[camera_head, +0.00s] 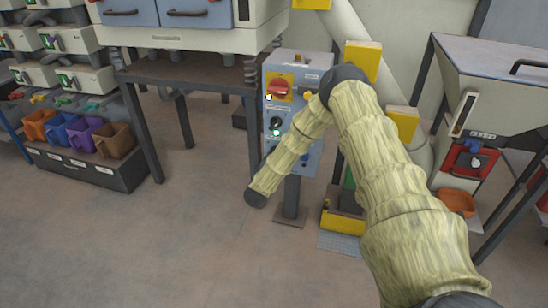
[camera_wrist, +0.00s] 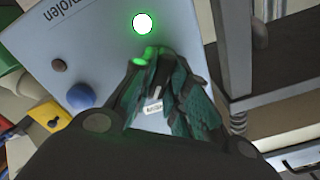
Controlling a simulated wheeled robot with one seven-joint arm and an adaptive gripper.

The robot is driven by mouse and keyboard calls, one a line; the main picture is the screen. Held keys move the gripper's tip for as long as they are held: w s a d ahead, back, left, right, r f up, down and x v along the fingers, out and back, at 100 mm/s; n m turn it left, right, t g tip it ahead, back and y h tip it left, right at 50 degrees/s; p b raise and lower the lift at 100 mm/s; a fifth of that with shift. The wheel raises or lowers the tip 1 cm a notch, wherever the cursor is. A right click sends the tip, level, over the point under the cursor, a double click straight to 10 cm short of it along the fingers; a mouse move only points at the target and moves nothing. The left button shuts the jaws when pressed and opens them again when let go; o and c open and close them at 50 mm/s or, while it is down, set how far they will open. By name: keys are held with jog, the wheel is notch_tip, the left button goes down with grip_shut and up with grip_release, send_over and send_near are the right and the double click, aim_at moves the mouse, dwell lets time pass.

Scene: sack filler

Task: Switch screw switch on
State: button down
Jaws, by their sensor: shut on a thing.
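A blue-grey control box (camera_head: 300,75) stands on a post in the head view. It carries a red rotary switch on a yellow plate (camera_head: 280,86) and a dark knob (camera_head: 276,123) with a green light beside it. In the wrist view, the box's face (camera_wrist: 95,45) shows a bright green lamp (camera_wrist: 143,23). My gripper (camera_wrist: 158,75) has its dark green fingers shut at the panel just below this lamp, on what appears to be the screw switch. The fingers hide most of the switch, so its turn position cannot be told. The gripper cannot be made out in the head view.
A blue button (camera_wrist: 80,95) and a brown-grey knob (camera_wrist: 59,65) lie left of my fingers. A table leg (camera_head: 140,135) stands left of the box, and a grey hopper (camera_head: 490,75) stands right. Coloured bins (camera_head: 85,137) sit far left. The front floor is clear.

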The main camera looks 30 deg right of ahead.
dwell(0.4)
jog(key=c, duration=1.4)
grip_release()
jog(key=shift+s+a, duration=0.1)
jog(key=v, duration=1.1)
jog(key=shift+s+a, duration=0.25)
jog(key=shift+s, duration=0.05)
